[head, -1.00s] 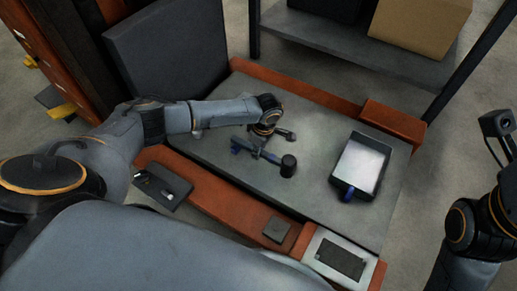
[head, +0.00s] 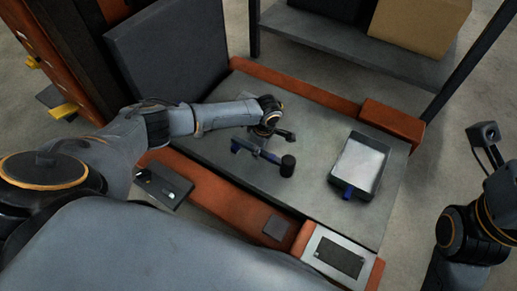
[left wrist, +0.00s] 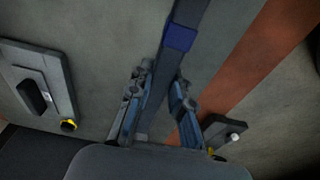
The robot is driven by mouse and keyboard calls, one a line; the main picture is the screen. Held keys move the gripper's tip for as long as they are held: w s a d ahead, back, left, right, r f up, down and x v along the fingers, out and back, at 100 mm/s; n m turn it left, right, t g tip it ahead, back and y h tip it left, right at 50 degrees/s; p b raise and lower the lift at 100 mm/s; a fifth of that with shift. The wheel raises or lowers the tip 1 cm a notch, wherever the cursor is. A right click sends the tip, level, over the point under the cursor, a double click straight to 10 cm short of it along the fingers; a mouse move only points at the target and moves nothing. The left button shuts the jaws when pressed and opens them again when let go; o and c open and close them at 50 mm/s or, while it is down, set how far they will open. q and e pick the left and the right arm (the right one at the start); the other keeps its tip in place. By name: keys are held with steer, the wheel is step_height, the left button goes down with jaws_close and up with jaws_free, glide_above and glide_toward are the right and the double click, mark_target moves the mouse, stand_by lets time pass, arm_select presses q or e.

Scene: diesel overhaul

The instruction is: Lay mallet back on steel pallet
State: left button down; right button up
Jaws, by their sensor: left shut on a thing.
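My left gripper (head: 262,148) is shut on the mallet's handle, over the grey steel pallet (head: 215,152) with orange edges. In the left wrist view the handle, with a blue band (left wrist: 180,38), runs between the two fingers (left wrist: 156,100). I cannot tell whether the mallet touches the grey surface or hangs just above it. My right arm shows at the right edge of the head view, but its fingers are not visible.
A dark tray (head: 334,178) with a pale inside and a blue piece stands on the right of the surface. A small dark tray (head: 172,191) with small parts is at the front left. A white-framed panel (head: 312,251) is at the front right. A shelf (head: 350,45) stands behind.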

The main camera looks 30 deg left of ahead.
arm_select(q)
steer(key=shift+f+b, duration=0.3)
steer(key=shift+f, duration=0.55)
steer(key=c, duration=1.1)
jaws_free()
steer(key=shift+c, duration=0.2)
